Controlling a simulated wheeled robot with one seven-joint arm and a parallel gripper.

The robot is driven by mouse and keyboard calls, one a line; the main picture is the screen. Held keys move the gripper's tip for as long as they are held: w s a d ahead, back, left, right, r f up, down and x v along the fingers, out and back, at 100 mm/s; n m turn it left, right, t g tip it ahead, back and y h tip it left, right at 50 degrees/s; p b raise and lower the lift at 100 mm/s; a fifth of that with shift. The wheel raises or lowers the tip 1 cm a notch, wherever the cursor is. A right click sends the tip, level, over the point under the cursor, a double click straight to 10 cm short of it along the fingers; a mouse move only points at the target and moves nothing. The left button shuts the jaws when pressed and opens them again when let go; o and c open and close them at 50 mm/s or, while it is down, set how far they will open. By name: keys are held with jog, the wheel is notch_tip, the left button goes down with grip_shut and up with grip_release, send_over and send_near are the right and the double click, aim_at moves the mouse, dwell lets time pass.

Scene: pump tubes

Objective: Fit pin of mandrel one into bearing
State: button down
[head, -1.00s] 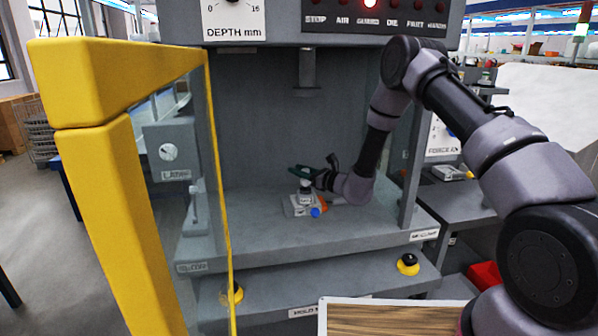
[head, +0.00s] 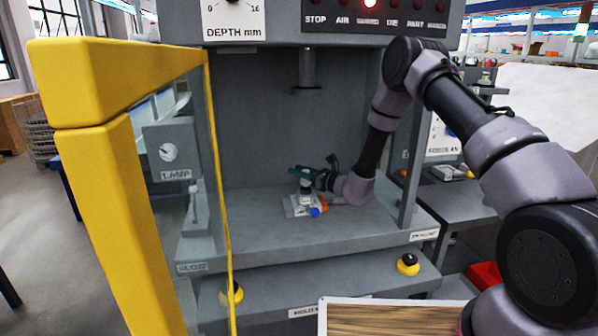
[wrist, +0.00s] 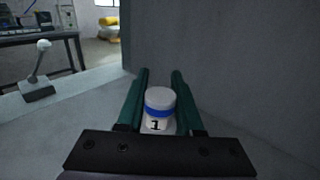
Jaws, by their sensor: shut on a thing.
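My gripper (wrist: 160,84) is shut on mandrel one (wrist: 158,103), a pale grey cylinder with a blue band and the number 1. In the head view my gripper (head: 304,170) holds the mandrel (head: 305,186) upright just above or at a small light grey fixture (head: 292,208) on the press bed. A blue knob (head: 315,212) and an orange part (head: 324,203) show on the fixture's right side. The pin and the bearing are hidden, so I cannot tell whether they touch.
The press ram (head: 307,70) hangs above the bed. A yellow-framed clear guard (head: 90,190) stands open at the left. A lever (wrist: 40,68) stands to the left in the wrist view. A wood-topped tray (head: 395,318) is in front.

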jog(key=shift+f, duration=0.9)
jog(key=shift+c, duration=2.4)
grip_release()
jog(key=v, duration=1)
jog(key=shift+s+d, duration=0.25)
jog(key=shift+d, duration=0.1)
